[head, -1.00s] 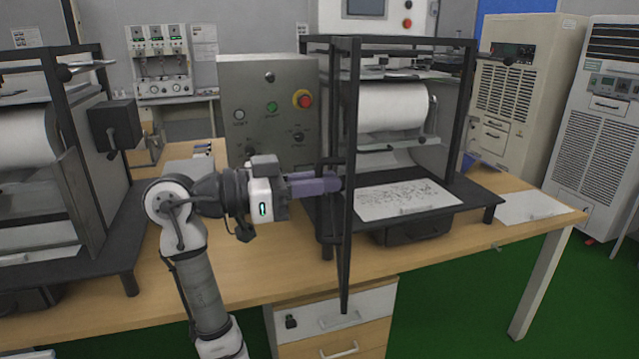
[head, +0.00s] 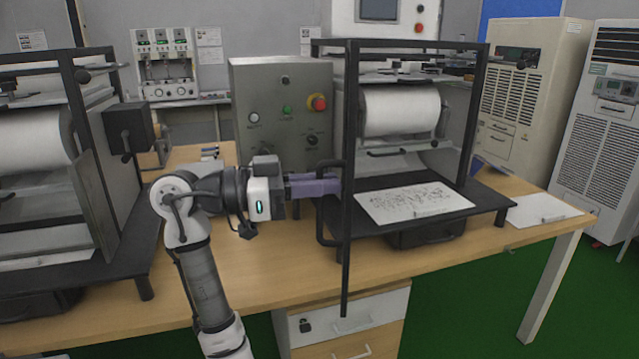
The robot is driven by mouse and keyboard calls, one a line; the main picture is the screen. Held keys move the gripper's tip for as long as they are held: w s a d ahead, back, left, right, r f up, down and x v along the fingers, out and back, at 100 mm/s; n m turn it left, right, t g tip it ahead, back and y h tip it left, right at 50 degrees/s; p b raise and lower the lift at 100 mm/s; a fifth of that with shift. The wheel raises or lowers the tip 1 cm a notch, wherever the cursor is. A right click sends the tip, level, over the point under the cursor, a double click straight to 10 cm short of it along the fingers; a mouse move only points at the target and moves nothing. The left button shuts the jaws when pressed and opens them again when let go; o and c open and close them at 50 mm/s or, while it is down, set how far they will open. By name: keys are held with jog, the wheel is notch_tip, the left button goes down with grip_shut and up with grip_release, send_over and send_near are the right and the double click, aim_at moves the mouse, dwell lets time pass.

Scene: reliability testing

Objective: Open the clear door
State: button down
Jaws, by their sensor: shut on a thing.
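The clear door has a black frame (head: 347,270) and stands swung out from the machine toward me. I see it almost edge-on as one tall dark bar, so its clear pane barely shows. A black loop handle (head: 320,228) sticks out on the left of the frame. My gripper (head: 325,184) reaches in from the left at mid-height of the door. Its purple fingers are shut on the handle; the fingertips are partly hidden at the frame.
Behind the door, the machine holds a white roll (head: 400,112) and a printed sheet (head: 414,201) on its black base. A grey control box (head: 281,110) stands behind my gripper. A similar machine (head: 60,190) stands at left. The wooden table (head: 230,275) is clear in front.

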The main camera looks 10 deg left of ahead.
jog(key=c, duration=1.6)
grip_release()
jog(key=b+v, duration=0.2)
jog(key=v, duration=1.1)
jog(key=shift+s+a, duration=0.15)
jog(key=shift+a, duration=0.25)
